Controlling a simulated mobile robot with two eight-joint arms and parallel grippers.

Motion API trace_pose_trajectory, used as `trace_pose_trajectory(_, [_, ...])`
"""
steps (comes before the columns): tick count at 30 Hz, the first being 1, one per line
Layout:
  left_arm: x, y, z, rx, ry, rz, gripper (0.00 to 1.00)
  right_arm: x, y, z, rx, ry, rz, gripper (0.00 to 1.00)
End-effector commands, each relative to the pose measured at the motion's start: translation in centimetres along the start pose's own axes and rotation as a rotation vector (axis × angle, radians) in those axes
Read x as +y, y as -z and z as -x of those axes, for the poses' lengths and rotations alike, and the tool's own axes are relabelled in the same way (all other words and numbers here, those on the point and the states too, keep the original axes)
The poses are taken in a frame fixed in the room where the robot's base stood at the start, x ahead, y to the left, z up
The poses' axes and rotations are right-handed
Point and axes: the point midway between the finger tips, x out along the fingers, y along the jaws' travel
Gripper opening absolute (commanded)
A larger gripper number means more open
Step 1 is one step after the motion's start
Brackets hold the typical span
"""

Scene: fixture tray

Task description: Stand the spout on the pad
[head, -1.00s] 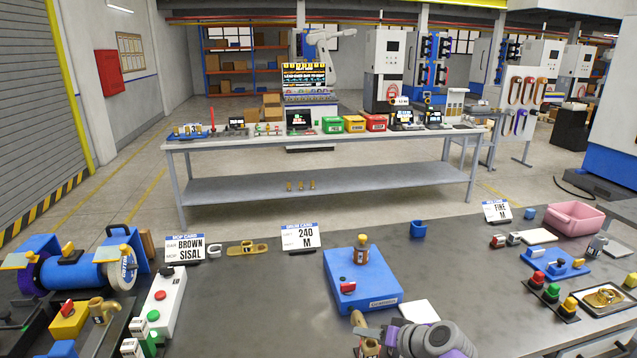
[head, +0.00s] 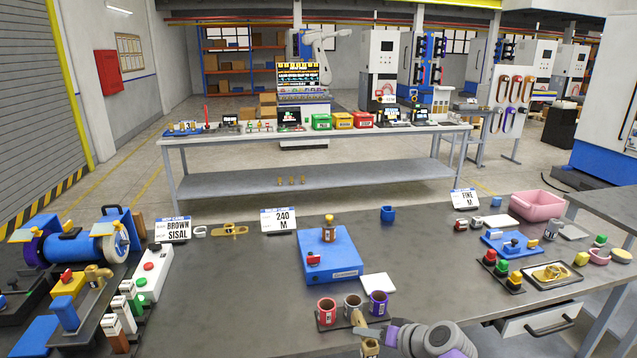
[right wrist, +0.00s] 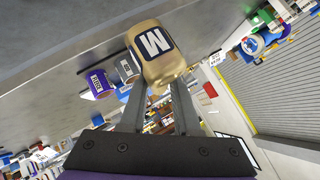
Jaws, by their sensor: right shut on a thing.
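The spout (head: 359,321) is a brass-coloured piece held in my right gripper (head: 372,334), low in the middle of the head view. In the right wrist view the held brass piece (right wrist: 163,62) shows a dark label with a white M, between the two fingers. The gripper partly hides it in the head view. A white square pad (head: 378,284) lies flat on the table beside the blue fixture block, farther back than the gripper. Its top looks bare. My left gripper is not in view.
The blue fixture block (head: 329,262) with a brass-topped piece stands left of the pad. Grey table (head: 440,270) is clear right of the pad.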

Motion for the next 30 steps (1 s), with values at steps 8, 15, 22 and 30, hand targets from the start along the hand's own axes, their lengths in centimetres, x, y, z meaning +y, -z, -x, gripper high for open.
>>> trace_pose_trajectory(8, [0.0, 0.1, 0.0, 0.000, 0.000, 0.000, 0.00, 6.5, -3.9, -2.6, 0.170, -0.177, -0.173, 0.00])
trace_pose_trajectory(15, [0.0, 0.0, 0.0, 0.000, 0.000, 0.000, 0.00, 10.2, -6.0, -3.1, 0.307, -0.319, -0.315, 0.00])
trace_pose_trajectory(22, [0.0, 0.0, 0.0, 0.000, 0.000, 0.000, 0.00, 11.3, -6.8, -2.8, 0.366, -0.384, -0.380, 0.00])
trace_pose_trajectory(30, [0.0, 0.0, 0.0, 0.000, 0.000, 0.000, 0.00, 12.5, -9.1, -3.1, 0.379, -0.399, -0.399, 0.00])
